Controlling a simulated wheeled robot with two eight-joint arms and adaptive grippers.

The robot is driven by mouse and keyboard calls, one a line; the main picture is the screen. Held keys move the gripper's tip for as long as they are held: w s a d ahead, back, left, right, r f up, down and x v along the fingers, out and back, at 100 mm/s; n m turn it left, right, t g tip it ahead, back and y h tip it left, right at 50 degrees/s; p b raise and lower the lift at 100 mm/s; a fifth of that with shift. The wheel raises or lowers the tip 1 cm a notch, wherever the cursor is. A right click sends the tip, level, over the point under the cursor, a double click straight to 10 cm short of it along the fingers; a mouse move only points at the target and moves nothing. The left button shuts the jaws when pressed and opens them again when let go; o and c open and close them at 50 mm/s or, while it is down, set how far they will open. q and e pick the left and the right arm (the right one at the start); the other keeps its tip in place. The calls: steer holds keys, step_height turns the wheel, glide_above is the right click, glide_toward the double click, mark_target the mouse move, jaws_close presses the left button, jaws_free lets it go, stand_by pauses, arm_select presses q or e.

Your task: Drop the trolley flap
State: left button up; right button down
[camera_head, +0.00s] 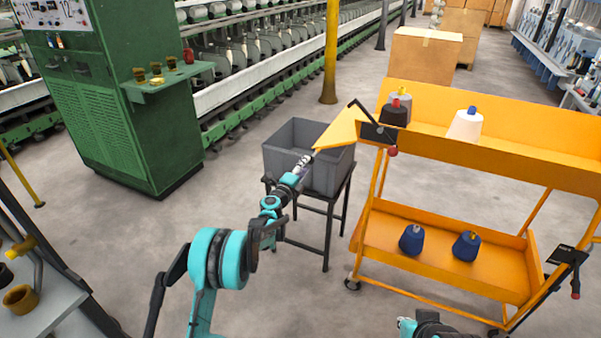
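The orange trolley (470,150) stands at the right with two shelves. Its flap (341,131) is an orange panel that sticks out to the left from the end of the top shelf, roughly level with it. A dark latch plate with a black lever and a red knob (393,151) sits at that corner. My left gripper (306,159) is at the flap's outer left tip, over the grey bin; I cannot tell whether it touches. Its fingers look close together but are too small to read. Only part of my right arm shows at the bottom edge.
A grey bin (285,160) on a dark stand is below the flap and my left gripper. Yarn cones, such as the white one (466,125), stand on the trolley shelves. A green cabinet (130,120) is at the left. The floor between is clear.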

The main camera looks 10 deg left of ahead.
arm_select(q)
steer(key=shift+v, duration=1.7)
steer(key=s+d+r+m+g+h, duration=0.1)
steer(key=s+d+r+m+g, duration=0.2)
steer(key=s+r+m, duration=0.75)
steer(key=s+r+m+g, duration=0.1)
steer(key=s+m+g, duration=0.2)
steer(key=s+m, duration=1.15)
steer(key=s+a+f+m+g+y, duration=0.1)
steer(key=s+a+f+m+y, duration=0.1)
steer(key=s+m, duration=0.6)
steer(key=s+a+f+m+g+y, duration=0.1)
steer(key=s+a+f+m, duration=0.3)
steer(key=s+m, duration=0.4)
steer(key=s+a+f+m+g+y, duration=0.2)
steer(key=s+m, duration=0.6)
steer(key=s, duration=0.4)
steer(key=shift+a+f+y, duration=0.7)
steer(key=shift+f+y, duration=0.1)
steer(key=shift+f, duration=0.15)
